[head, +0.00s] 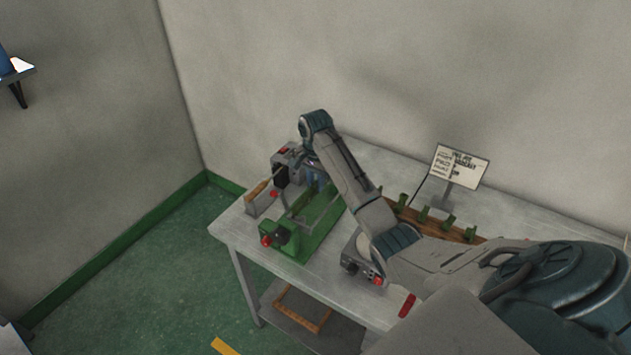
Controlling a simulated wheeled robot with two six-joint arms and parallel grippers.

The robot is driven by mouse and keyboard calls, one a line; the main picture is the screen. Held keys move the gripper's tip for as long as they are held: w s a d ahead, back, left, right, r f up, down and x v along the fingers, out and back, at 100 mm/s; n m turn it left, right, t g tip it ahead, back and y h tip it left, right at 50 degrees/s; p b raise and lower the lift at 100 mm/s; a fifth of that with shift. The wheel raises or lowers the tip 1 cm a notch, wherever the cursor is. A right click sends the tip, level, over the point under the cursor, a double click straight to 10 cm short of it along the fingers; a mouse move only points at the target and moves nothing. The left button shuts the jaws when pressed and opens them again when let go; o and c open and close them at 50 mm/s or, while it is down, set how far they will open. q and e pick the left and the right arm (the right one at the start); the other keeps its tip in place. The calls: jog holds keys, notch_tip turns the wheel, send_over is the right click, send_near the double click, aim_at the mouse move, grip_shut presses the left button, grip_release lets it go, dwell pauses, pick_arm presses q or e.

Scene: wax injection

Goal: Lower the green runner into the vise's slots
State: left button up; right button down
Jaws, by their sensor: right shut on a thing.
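The green vise (318,236) stands on the near left part of the table, with a dark knob and a red part at its front end. My right arm comes in from the right and arches over the vise. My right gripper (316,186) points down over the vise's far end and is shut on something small. This is likely the green runner, but it is hard to tell apart from the green vise behind it. Whether it touches the slots is hidden. My left gripper is not in view.
A wooden rack (468,234) with several green pieces lies behind my arm. A grey box with a red button (378,281) stands right of the vise. A sign (461,166) stands behind.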

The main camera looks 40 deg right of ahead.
jog(key=shift+p, duration=0.4)
jog(key=shift+f, duration=1.55)
dwell(0.7)
jog(key=c, duration=1.2)
grip_release()
